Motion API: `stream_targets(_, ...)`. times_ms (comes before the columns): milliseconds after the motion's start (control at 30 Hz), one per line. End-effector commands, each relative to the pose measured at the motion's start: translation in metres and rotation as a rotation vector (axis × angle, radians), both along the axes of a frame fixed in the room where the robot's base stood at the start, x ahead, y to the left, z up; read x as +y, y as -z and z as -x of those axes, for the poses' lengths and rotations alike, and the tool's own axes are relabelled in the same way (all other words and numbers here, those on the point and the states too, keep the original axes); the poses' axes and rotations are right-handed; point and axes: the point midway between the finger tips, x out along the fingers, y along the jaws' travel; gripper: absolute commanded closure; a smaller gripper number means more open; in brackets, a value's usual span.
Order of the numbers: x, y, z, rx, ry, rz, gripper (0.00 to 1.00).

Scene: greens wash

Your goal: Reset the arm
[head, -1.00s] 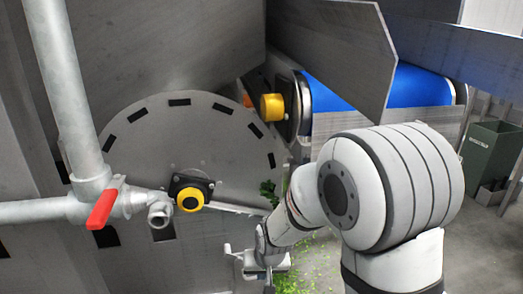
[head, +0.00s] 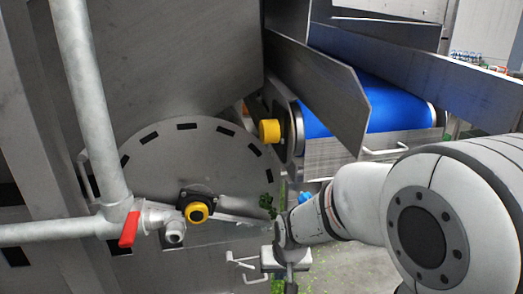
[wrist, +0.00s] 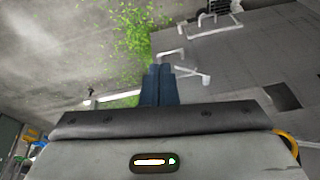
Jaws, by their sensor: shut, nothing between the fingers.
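My gripper (wrist: 159,72) shows in the wrist view with its two dark blue fingers pressed together and nothing between them. In the head view my arm comes in from the right, and its wrist end hangs at the bottom middle, in front of the grey machine wall and below the round grey plate (head: 150,165). The fingertips are hard to make out in the head view. A white bent handle (head: 243,262) stands just left of my wrist; whether they touch I cannot tell.
A red-handled valve (head: 130,228) on grey pipes (head: 88,95) is at the left. A blue conveyor belt (head: 385,95) with metal side plates (head: 325,100) lies above my arm. Green leaf scraps (wrist: 135,32) litter the floor.

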Motion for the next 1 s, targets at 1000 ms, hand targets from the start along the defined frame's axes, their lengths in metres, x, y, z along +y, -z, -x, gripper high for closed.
stream_targets(1000, -0.105, -0.320, 0.149, 0.067, 0.088, 0.080, 1.00)
